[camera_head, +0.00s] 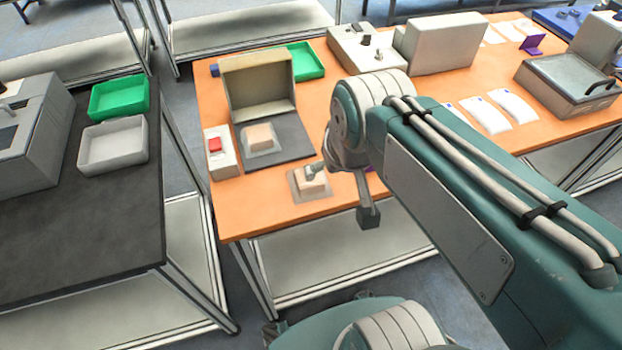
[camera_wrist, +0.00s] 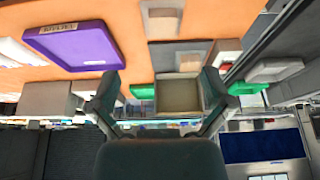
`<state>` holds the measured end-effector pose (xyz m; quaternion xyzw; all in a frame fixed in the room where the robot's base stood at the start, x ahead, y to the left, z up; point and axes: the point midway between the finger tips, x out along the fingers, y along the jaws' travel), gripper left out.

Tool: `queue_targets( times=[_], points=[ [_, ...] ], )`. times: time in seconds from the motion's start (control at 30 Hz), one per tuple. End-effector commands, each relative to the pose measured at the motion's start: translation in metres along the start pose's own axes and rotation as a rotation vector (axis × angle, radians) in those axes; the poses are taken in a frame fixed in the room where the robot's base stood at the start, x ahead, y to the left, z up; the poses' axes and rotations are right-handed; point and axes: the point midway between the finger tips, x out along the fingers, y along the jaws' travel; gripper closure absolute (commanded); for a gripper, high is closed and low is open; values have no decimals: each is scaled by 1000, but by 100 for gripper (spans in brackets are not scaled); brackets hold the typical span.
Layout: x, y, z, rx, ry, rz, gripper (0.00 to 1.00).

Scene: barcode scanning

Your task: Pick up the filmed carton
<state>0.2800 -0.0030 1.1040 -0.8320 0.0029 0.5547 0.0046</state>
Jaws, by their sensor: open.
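Two small pale cartons, each with a clear film around its base, are on the orange table (camera_head: 229,213). One carton (camera_head: 312,187) lies near the table's front edge. The other carton (camera_head: 261,134) lies on a dark mat (camera_head: 291,135) behind it. I cannot tell which one the task names. My gripper (camera_head: 340,190) is open and empty, just right of the front carton; one finger appears over that carton, but contact is unclear. In the wrist view my gripper (camera_wrist: 158,85) has its fingers spread, with the front carton (camera_wrist: 162,23) beyond them.
An open beige-lined box (camera_head: 258,88) stands behind the mat. A white unit with a red button (camera_head: 215,145) is at its left. A purple tray (camera_wrist: 75,45) lies beside the cartons in the wrist view. A green tray (camera_head: 304,61) is further back.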

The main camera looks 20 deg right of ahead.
Motion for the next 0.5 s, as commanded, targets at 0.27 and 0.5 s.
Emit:
queue_targets(
  times=[0.27, 0.5],
  points=[
    [31, 3, -37, 15, -142, 1, 0],
    [66, 4, -64, 27, -259, 4, 0]
  ],
)
